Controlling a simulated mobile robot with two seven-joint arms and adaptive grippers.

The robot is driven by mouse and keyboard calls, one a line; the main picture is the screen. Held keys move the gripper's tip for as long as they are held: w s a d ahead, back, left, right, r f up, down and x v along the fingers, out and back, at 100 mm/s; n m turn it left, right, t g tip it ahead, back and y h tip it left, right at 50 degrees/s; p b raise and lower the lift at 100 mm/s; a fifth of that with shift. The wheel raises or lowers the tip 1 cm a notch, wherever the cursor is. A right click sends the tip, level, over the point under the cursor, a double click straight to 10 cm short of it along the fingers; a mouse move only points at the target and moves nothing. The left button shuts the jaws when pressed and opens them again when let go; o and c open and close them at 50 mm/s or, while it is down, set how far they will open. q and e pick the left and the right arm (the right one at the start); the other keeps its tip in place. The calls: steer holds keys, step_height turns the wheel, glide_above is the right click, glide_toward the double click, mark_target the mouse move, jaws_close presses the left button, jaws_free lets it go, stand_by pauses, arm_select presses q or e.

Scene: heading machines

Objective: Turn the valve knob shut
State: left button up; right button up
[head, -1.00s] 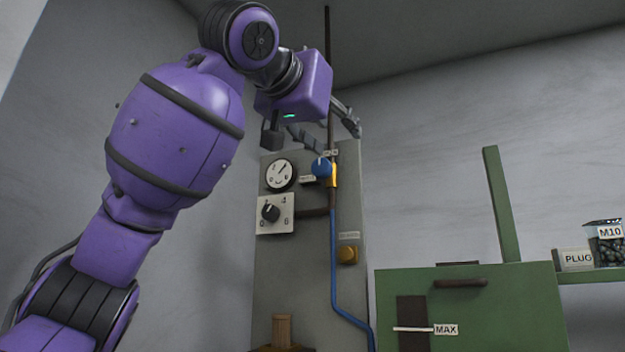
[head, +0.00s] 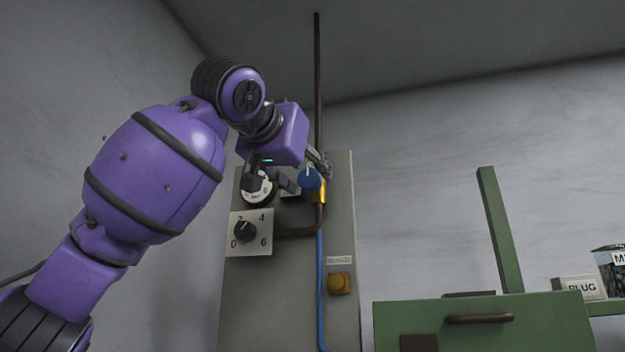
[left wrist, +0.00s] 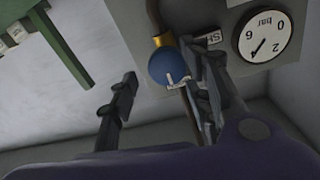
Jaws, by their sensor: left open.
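The blue valve knob (head: 309,180) sits on a brass valve body (head: 319,191) on the pipe, on the grey panel. In the left wrist view the knob (left wrist: 172,67) lies past the fingertips, nearer the right-hand finger. That finger overlaps the knob's edge; I cannot tell whether it touches. My left gripper (head: 303,174) is open at the upper panel, beside the knob in the head view. In the left wrist view the gripper (left wrist: 160,82) has its fingers wide apart. My right gripper is not in view.
A pressure gauge (left wrist: 262,37) is close beside the knob, partly hidden in the head view. Below are a numbered dial (head: 245,231) and a yellow-brown button (head: 340,283). A green cabinet (head: 540,325) with an upright post stands at right.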

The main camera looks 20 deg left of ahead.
mark_target(311, 178)
arm_select(q)
steer(key=w, duration=0.3)
steer(key=shift+f, duration=0.15)
steer(key=shift+w, duration=0.55)
steer(key=shift+s, duration=0.1)
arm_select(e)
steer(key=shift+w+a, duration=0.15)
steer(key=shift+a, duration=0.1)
arm_select(q)
steer(key=c, duration=1.1)
steer(key=shift+o, duration=0.2)
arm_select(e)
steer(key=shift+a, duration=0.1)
